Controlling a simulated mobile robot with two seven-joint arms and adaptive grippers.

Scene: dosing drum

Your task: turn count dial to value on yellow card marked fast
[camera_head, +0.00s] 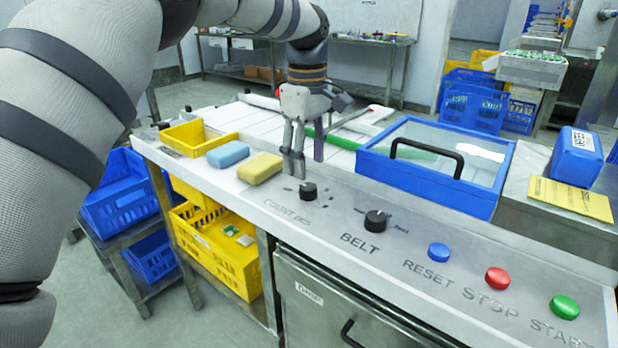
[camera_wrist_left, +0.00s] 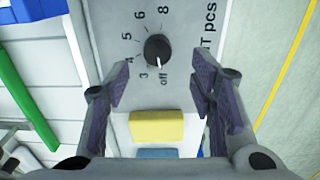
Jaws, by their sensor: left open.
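The count dial (camera_head: 308,190) is a black round knob on the steel counter, above the letters COUNT PCS. In the left wrist view the count dial (camera_wrist_left: 157,49) has the marks off, 3, 4, 5, 6 and 8 around it, and its white pointer mark faces off. My left gripper (camera_head: 293,168) points down just behind the dial, apart from it. In the wrist view its two fingers stand open and empty, with the dial ahead between their lines. A yellow card (camera_head: 568,198) lies at the right; its print is too small to read. My right gripper is not in view.
The belt dial (camera_head: 376,220) and blue (camera_head: 438,252), red (camera_head: 497,278) and green (camera_head: 564,306) buttons are to the right. Yellow (camera_head: 260,168) and blue (camera_head: 228,154) blocks lie left. A blue clear-lidded box (camera_head: 435,165) stands behind; a blue package (camera_head: 575,157) is by the card.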

